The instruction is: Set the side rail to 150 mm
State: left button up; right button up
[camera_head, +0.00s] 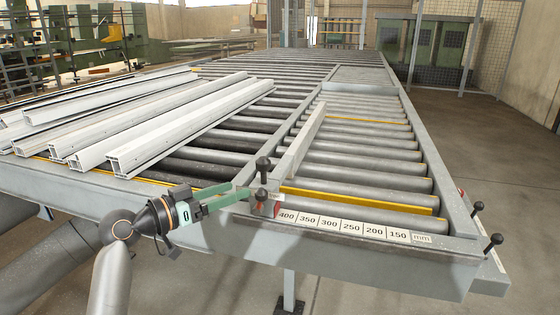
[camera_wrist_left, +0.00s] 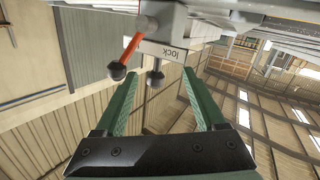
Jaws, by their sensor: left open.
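The side rail (camera_head: 304,140) is a long pale bar lying over the rollers. Its front end is by the 400 end of the scale (camera_head: 340,225), which runs from 400 at left to 150 at right. A clamp there has an upright black knob (camera_head: 263,164) and a lower dark knob (camera_head: 262,194). My left gripper (camera_head: 243,193), with green fingers, is open just left of the clamp. In the left wrist view a block marked "lock" (camera_wrist_left: 163,50) is ahead of the fingertips, with an orange lever (camera_wrist_left: 131,47) ending in a black knob (camera_wrist_left: 117,71). My right gripper is out of view.
Several white profiles (camera_head: 150,125) lie on the roller table at left. The table's front beam (camera_head: 340,258) runs below the scale. Two more black knobs (camera_head: 478,206) (camera_head: 495,239) stick out at the right corner. The rollers right of the rail are bare.

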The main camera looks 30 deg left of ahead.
aim_at(269, 162)
pick_arm(q)
jog(key=shift+m+t+h, duration=0.3)
jog(key=shift+m+h, duration=0.1)
jog(key=w+d+r+p, duration=0.1)
jog(key=w, duration=0.2)
jog(key=w+d+r, duration=0.1)
jog(key=w, duration=0.2)
jog(key=w+d+r+p, duration=0.1)
jog(key=w, duration=0.3)
jog(key=shift+d+r+p, duration=0.3)
jog(key=shift+d+p, duration=0.05)
jog(key=shift+w+d+f, duration=0.1)
jog(key=shift+w+d, duration=0.15)
jog(key=shift+w, duration=0.45)
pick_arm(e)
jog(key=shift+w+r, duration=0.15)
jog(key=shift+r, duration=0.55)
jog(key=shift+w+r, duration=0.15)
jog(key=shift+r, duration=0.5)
pick_arm(q)
jog(key=shift+c, duration=0.2)
grip_shut()
